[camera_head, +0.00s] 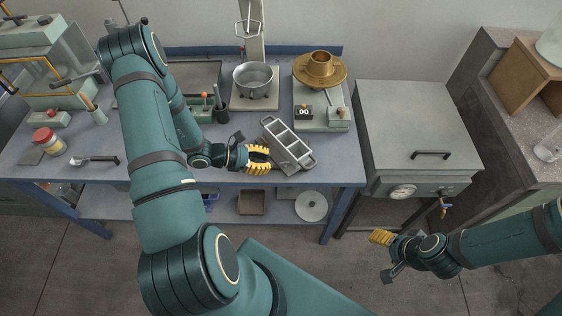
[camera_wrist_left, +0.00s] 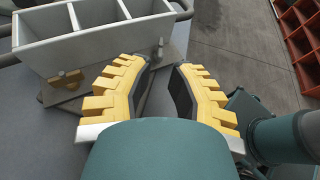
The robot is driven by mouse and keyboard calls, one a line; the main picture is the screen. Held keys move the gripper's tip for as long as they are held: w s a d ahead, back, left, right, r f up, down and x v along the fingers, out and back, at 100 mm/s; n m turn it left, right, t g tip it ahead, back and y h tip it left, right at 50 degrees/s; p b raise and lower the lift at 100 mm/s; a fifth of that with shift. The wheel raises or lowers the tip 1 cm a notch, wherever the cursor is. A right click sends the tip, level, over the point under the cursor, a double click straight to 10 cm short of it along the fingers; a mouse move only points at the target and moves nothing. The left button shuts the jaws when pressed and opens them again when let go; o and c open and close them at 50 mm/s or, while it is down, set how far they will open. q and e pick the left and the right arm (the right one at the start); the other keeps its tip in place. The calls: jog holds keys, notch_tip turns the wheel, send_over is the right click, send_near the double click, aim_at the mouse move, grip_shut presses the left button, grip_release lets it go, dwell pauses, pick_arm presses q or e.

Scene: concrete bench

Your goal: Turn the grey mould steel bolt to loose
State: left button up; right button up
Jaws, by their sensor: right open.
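The grey three-compartment mould (camera_head: 289,143) lies tilted near the front edge of the blue bench, and its near wall (camera_wrist_left: 105,47) fills the upper left of the left wrist view. A brass-coloured fitting (camera_wrist_left: 66,80) sits low on that wall. A small grey upright part at the wall's right end may be the steel bolt, but I cannot tell for certain. My left gripper (camera_head: 259,159) is just left of the mould; in the wrist view its yellow fingers (camera_wrist_left: 161,82) are apart with nothing between them. My right gripper (camera_head: 383,240) is open and empty, over the floor.
A balance (camera_head: 322,115) with a brass pan stands behind the mould, and a metal pot (camera_head: 253,78) on a stand is behind it to the left. A grey oven cabinet (camera_head: 418,125) stands right of the bench. A scoop (camera_head: 95,160) and jar (camera_head: 48,141) lie left.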

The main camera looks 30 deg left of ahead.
aim_at(282, 163)
pick_arm(q)
jog(key=shift+x, duration=2.7)
jog(key=shift+c, duration=0.3)
grip_shut()
